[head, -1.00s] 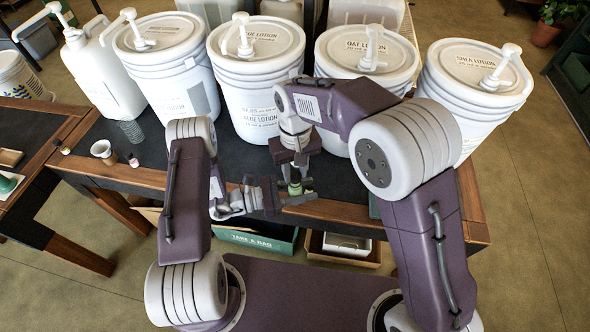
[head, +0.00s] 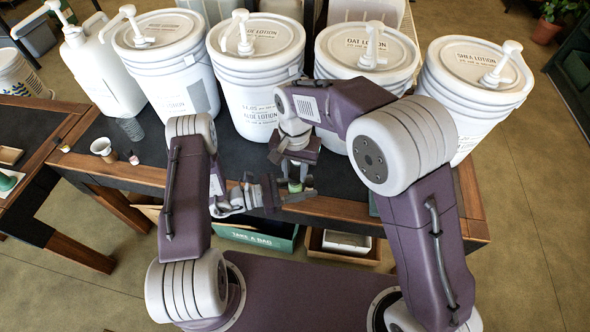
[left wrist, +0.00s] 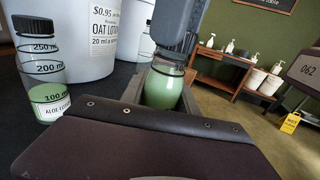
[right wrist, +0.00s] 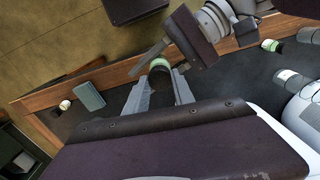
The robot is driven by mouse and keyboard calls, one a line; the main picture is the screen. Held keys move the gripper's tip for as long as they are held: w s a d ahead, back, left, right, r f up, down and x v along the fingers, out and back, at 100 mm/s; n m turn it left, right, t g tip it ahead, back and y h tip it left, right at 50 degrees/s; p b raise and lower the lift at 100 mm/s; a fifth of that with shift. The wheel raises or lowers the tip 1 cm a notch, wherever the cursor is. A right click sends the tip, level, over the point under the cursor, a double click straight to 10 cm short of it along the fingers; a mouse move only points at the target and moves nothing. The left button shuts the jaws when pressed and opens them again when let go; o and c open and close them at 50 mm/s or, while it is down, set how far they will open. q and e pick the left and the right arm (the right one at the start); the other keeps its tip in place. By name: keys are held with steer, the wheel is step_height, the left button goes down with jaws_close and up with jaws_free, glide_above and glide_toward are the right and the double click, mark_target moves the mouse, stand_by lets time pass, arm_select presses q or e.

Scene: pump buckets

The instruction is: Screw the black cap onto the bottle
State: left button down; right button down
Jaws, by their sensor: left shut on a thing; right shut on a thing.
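A clear bottle with green lotion (left wrist: 164,86) stands upright between the fingers of my left gripper (head: 284,194), which is shut on it near the table's front edge. The bottle also shows in the head view (head: 295,187). My right gripper (head: 296,172) points down from above and is shut at the bottle's top. In the left wrist view a dark cap (left wrist: 170,57) sits at the bottle's mouth, under the grey right finger. The cap is mostly hidden by the fingers, so how far it is seated cannot be told.
Another capped bottle labelled aloe lotion (left wrist: 42,80) stands on the dark table. Large white lotion buckets with pumps (head: 258,85) line the back. A cup (head: 103,148) and small items stand at the table's left. A green box (head: 258,237) is below the front edge.

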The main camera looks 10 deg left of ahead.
steer(key=m, duration=1.3)
steer(key=shift+m, duration=0.3)
steer(key=m, duration=1.1)
steer(key=shift+m, duration=0.4)
steer(key=c, duration=1.1)
jaws_free()
steer(key=shift+r, duration=2.2)
